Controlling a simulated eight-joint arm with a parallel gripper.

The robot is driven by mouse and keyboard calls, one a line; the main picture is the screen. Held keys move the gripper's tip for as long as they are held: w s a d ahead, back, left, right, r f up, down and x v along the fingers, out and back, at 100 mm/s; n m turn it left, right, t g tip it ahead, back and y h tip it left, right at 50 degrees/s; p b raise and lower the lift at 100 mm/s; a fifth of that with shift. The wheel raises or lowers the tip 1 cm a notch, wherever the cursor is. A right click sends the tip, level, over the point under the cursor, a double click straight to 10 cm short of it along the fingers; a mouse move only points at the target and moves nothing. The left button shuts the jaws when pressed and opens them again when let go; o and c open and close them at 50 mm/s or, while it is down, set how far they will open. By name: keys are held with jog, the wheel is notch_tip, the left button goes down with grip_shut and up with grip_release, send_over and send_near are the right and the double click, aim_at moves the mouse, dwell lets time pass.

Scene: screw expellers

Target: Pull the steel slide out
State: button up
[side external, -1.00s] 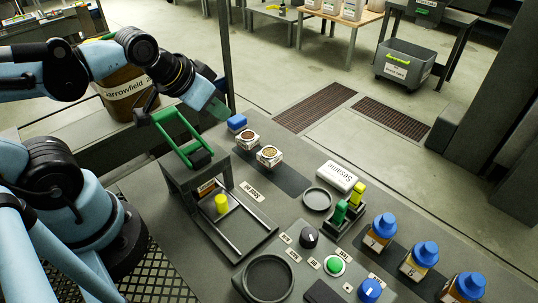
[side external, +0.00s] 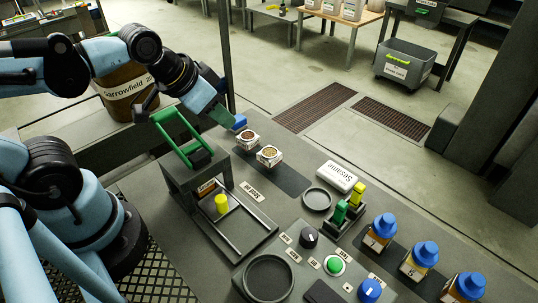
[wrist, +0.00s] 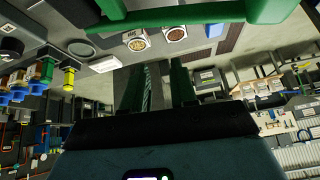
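The steel slide (side external: 238,224) appears to be the flat framed piece reaching out from under the grey stand with the green handle frame (side external: 176,138). A yellow knob (side external: 222,203) stands upright on it near the stand. My gripper (side external: 222,116) is above the far side of the bench, beyond the green handle frame and close to a blue block (side external: 238,121). It is well apart from the knob. In the wrist view my gripper (wrist: 158,80) has its two green fingers apart with nothing between them. The slide and knob cannot be made out there.
Two small sample cups (side external: 258,147) sit on a dark strip right of the stand. A white Sesame box (side external: 337,176), green and yellow upright pieces (side external: 348,205) and several blue-capped jars (side external: 412,260) stand farther right. Knobs and a round dish (side external: 268,277) fill the front.

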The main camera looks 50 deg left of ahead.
aim_at(221, 198)
jog(key=o, duration=0.4)
jog(key=s+d+m+g, duration=0.1)
jog(key=m, duration=0.1)
jog(key=s+d+m+g, duration=0.1)
jog(key=d+m, duration=0.1)
jog(key=m, duration=0.1)
jog(key=s+d+m+g, duration=0.1)
jog(key=d+m, duration=0.1)
jog(key=shift+s+d+r+m+g+h, duration=0.25)
jog(key=shift+s+m+g+h, duration=0.05)
jog(key=shift+c, duration=0.2)
jog(key=s+d+r+m+g, duration=0.1)
jog(key=s+d+m+g, duration=0.25)
jog(key=m, duration=0.25)
jog(key=shift+t+y, duration=0.35)
jog(key=shift+y, duration=0.05)
jog(key=shift+s+a+f, duration=0.1)
jog(key=shift+a+f, duration=0.1)
jog(key=shift+f, duration=2.75)
jog(key=shift+s+a+f, duration=0.1)
jog(key=shift+a+f, duration=0.05)
jog(key=shift+f, duration=2.8)
jog(key=shift+c, duration=0.3)
grip_shut()
